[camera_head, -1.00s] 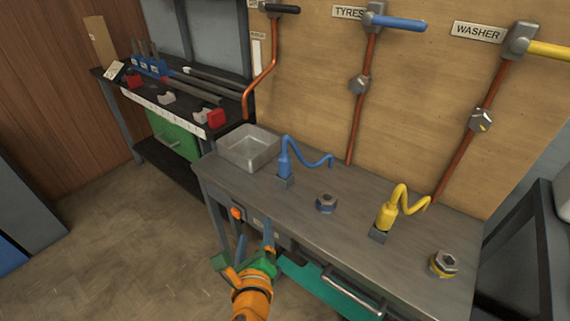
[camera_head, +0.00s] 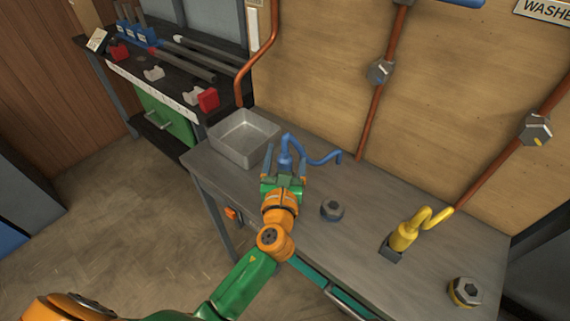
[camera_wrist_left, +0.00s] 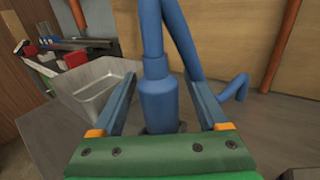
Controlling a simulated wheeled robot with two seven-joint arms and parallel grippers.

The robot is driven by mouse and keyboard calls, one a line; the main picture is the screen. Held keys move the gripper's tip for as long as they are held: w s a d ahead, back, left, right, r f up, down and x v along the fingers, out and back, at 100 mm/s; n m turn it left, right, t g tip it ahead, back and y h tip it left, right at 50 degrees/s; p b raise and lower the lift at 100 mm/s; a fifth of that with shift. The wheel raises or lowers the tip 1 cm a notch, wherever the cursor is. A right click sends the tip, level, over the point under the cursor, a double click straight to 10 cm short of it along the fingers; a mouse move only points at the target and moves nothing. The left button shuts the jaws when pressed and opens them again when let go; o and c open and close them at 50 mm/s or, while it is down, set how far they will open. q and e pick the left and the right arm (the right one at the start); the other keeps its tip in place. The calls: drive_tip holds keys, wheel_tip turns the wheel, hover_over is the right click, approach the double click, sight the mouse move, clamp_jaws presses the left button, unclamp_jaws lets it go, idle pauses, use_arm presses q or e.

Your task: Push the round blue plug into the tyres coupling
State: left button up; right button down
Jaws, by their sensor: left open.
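The round blue plug (camera_head: 285,161) stands upright in a small block on the bench, with a wavy blue hose from its top. My left gripper (camera_head: 286,157) reaches it from the front, open, a finger on either side. The left wrist view shows the plug (camera_wrist_left: 158,105) between the two fingers (camera_wrist_left: 160,78), with visible gaps on both sides. The plug's lower end is hidden behind the gripper. A grey hexagonal coupling (camera_head: 381,72) sits on the copper pipe below the blue-handled valve, which was labelled TYRES earlier. My right gripper is not in view.
A metal bin (camera_head: 243,140) stands left of the plug, close to my left gripper. A grey hex fitting (camera_head: 332,210) lies to the right. Farther right are a yellow plug (camera_head: 404,237) and a yellow-ringed fitting (camera_head: 466,291).

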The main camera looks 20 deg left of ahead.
use_arm(q)
drive_tip(key=shift+s+r, duration=0.1)
drive_tip(key=shift+s, duration=0.1)
drive_tip(key=c, duration=0.3)
clamp_jaws()
drive_tip(key=shift+r+p, duration=0.35)
drive_tip(key=shift+r, duration=0.1)
drive_tip(key=s+a+r+p, duration=0.4)
drive_tip(key=s+r+p, duration=0.4)
drive_tip(key=s+r, duration=0.4)
drive_tip(key=shift+s+a, duration=0.15)
drive_tip(key=shift+s, duration=0.5)
